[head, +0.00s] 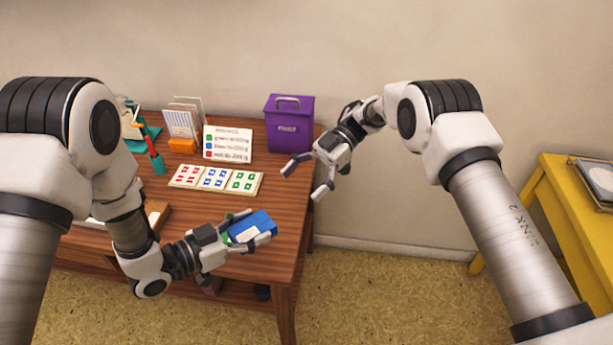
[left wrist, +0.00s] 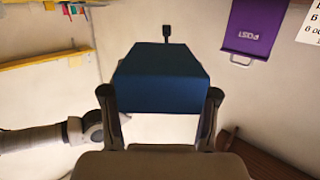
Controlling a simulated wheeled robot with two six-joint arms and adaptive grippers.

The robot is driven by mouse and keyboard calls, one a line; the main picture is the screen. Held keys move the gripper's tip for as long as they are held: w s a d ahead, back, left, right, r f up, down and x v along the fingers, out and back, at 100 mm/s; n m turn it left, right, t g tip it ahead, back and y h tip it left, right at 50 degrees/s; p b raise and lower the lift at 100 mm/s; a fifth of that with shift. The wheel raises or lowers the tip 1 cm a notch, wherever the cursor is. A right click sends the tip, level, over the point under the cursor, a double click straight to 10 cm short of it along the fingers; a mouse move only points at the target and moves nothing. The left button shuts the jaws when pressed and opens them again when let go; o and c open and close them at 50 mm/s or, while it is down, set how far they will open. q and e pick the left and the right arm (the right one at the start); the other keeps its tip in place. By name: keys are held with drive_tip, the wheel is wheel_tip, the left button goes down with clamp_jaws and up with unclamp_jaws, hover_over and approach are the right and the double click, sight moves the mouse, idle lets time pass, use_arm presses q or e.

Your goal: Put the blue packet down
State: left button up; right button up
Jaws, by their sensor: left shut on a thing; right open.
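The blue packet (head: 252,226) is a small box with a white part on its near side. My left gripper (head: 246,232) is shut on it and holds it over the front right part of the wooden table (head: 275,195). The packet (left wrist: 162,78) fills the middle of the left wrist view, between the two dark fingers. Whether it touches the table cannot be told. My right gripper (head: 306,178) is open and empty, off the table's right edge, near the purple box.
A purple box (head: 289,125) with a handle stands at the table's back right. A card with coloured stamps (head: 216,180) lies mid-table, with a list sign (head: 228,144) behind it. A yellow table (head: 570,215) stands at far right. The tabletop between card and packet looks clear.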

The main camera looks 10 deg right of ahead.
sight(267, 217)
drive_tip(key=x, duration=1)
drive_tip(key=shift+a+f, duration=0.1)
drive_tip(key=shift+a, duration=0.1)
drive_tip(key=c, duration=1.2)
drive_tip(key=shift+c, duration=0.2)
drive_tip(key=shift+o, duration=0.4)
drive_tip(key=o, duration=1.2)
drive_tip(key=shift+c, duration=0.2)
